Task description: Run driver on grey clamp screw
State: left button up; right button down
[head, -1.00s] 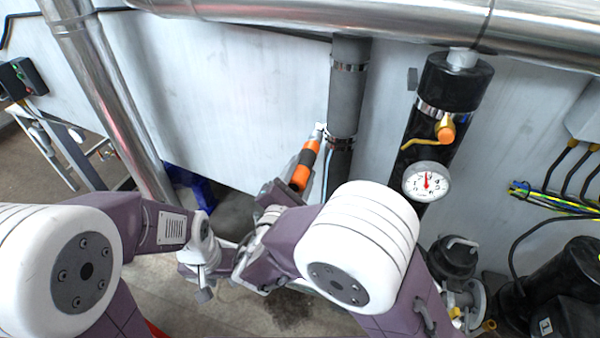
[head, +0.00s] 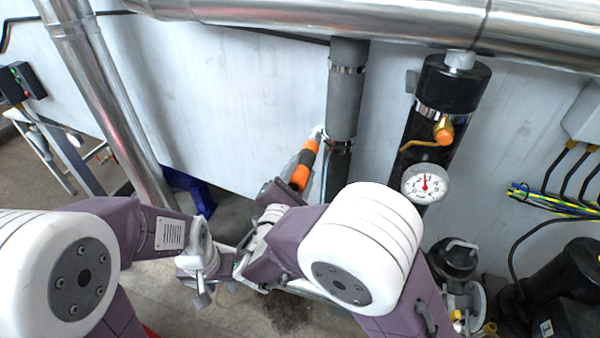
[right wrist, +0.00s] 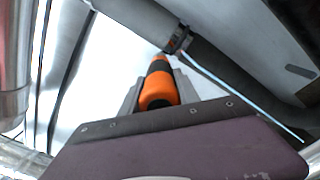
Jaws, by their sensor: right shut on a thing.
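An orange and black driver (head: 305,165) points up at the grey pipe (head: 345,100) in the head view. My right gripper (right wrist: 158,88) is shut on the driver, which also shows in the right wrist view (right wrist: 159,90). The driver's tip is at the metal clamp (head: 336,141) low on the grey pipe; the clamp also shows in the right wrist view (right wrist: 178,40). I cannot tell whether the tip is seated in its screw. A second clamp (head: 348,67) rings the pipe higher up. My left gripper (head: 202,290) hangs at the lower middle, away from the pipe; its fingers are unclear.
A black cylinder (head: 455,85) with an orange-handled valve (head: 443,131) and a dial gauge (head: 425,184) stands right of the pipe. A thin light-blue line runs beside the clamp. Large silver pipes (head: 300,15) cross above. A pale wall panel (head: 220,100) lies behind.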

aim_at(294, 187)
dwell(0.8)
jog(key=shift+s+a+b, duration=0.15)
jog(key=shift+s+b, duration=0.2)
jog(key=shift+s, duration=0.05)
jog(key=shift+v, duration=1.15)
